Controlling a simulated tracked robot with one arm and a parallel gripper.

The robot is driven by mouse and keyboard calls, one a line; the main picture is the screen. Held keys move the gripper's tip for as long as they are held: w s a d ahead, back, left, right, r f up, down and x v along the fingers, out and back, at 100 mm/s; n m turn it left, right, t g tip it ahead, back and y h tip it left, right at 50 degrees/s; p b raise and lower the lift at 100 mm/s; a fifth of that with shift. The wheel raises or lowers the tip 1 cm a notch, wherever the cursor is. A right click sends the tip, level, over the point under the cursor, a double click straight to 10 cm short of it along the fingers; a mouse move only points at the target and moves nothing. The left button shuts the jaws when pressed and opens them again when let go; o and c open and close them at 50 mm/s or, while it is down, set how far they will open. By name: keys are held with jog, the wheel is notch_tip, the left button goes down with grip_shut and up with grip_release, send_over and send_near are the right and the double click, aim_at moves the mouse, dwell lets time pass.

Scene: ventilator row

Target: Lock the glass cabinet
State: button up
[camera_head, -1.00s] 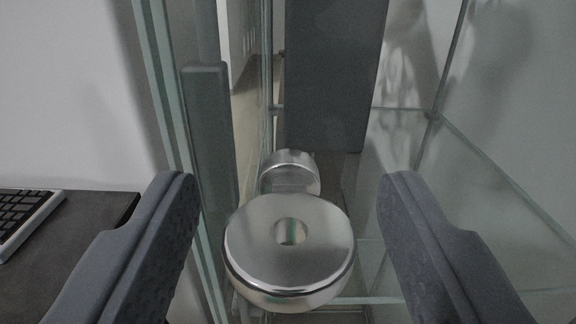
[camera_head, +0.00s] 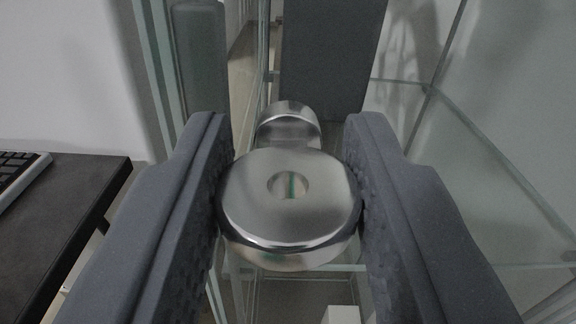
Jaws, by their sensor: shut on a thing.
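A round polished metal lock knob (camera_head: 290,205) with a hole in its face sits in the middle of the view, in front of the glass cabinet (camera_head: 500,180). A smaller metal cylinder (camera_head: 288,122) shows just behind it. My gripper (camera_head: 290,190) is shut on the knob, with one dark grey finger pressed to its left side and one to its right. The sides of the knob are partly hidden by the fingers. I cannot tell from this view whether the lock is turned.
A dark table (camera_head: 70,210) with a keyboard (camera_head: 18,172) on it is at the left. A dark upright panel (camera_head: 330,55) stands behind the glass. A dark grey strip (camera_head: 202,60) runs up the glass edge at the left. A white box (camera_head: 342,314) shows low down.

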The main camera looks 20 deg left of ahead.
jog(key=n+b, duration=0.1)
jog(key=n, duration=0.2)
jog(key=shift+f+n, duration=0.15)
jog(key=shift+n, duration=0.15)
jog(key=n+b, duration=0.1)
jog(key=n, duration=0.1)
jog(key=n+b, duration=0.2)
jog(key=shift+a+f+n, duration=0.15)
jog(key=shift+f+n, duration=0.05)
jog(key=shift+n, duration=0.1)
jog(key=n+b, duration=0.3)
jog(key=n, duration=0.1)
jog(key=shift+n, duration=0.3)
jog(key=shift+a+f+n+b, duration=0.1)
jog(key=shift+n+b, duration=0.7)
jog(key=shift+n, duration=0.3)
jog(key=shift+a+f+n+b, duration=0.1)
jog(key=shift+n+b, duration=0.65)
jog(key=shift+n, duration=0.35)
jog(key=shift+s, duration=0.1)
jog(key=o, duration=1)
jog(key=shift+r, duration=0.2)
jog(key=shift+d, duration=0.15)
